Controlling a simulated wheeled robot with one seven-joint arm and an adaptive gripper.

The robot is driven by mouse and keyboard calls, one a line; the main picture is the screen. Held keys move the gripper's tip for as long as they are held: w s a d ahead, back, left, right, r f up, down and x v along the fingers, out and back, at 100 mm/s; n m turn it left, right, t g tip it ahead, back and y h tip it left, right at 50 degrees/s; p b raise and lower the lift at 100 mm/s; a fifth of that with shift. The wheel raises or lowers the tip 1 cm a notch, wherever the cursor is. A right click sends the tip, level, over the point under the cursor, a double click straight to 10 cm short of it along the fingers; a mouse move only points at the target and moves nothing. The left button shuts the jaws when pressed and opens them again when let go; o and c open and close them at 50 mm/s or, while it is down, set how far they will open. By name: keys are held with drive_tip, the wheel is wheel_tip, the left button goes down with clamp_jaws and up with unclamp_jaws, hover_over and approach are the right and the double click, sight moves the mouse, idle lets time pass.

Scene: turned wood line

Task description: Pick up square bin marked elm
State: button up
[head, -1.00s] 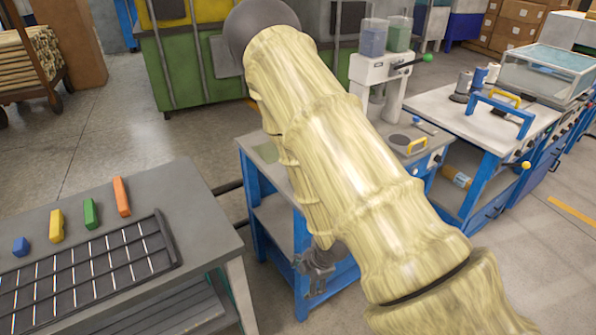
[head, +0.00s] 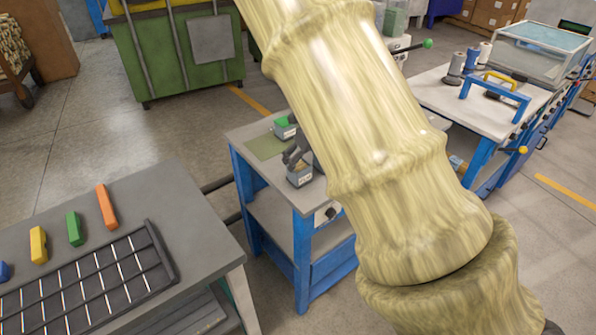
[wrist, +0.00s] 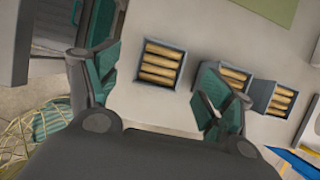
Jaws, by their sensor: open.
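Three small grey bins holding wooden pegs show in the wrist view: one square bin (wrist: 141,66) between my fingers, a second bin (wrist: 249,76) partly behind the right finger, and a third bin (wrist: 266,96) farther right. My gripper (wrist: 160,55) is open and empty, its teal-padded fingers on either side of the first bin; contact cannot be told. In the head view my gripper (head: 294,153) is low over the blue-legged table, beside a labelled grey bin (head: 300,180). My arm hides part of the table. No label is readable, so I cannot tell which bin is elm.
The blue-legged table (head: 262,205) has a green mat (head: 266,147) and a grey bin with a green item (head: 284,131) near its back. A grey bench (head: 150,195) with coloured blocks and a slotted rack (head: 90,280) stands left.

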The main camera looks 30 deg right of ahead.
sight(299, 165)
drive_tip(key=x, duration=0.4)
drive_tip(key=shift+w+d+r, duration=0.1)
drive_tip(key=shift+w, duration=0.1)
drive_tip(key=shift+s, duration=0.25)
drive_tip(key=shift+f+p, duration=0.3)
drive_tip(key=shift+p, duration=0.1)
drive_tip(key=shift+p+x, duration=0.65)
drive_tip(key=shift+x, duration=1.7)
drive_tip(key=shift+c, duration=0.4)
drive_tip(key=c, duration=1)
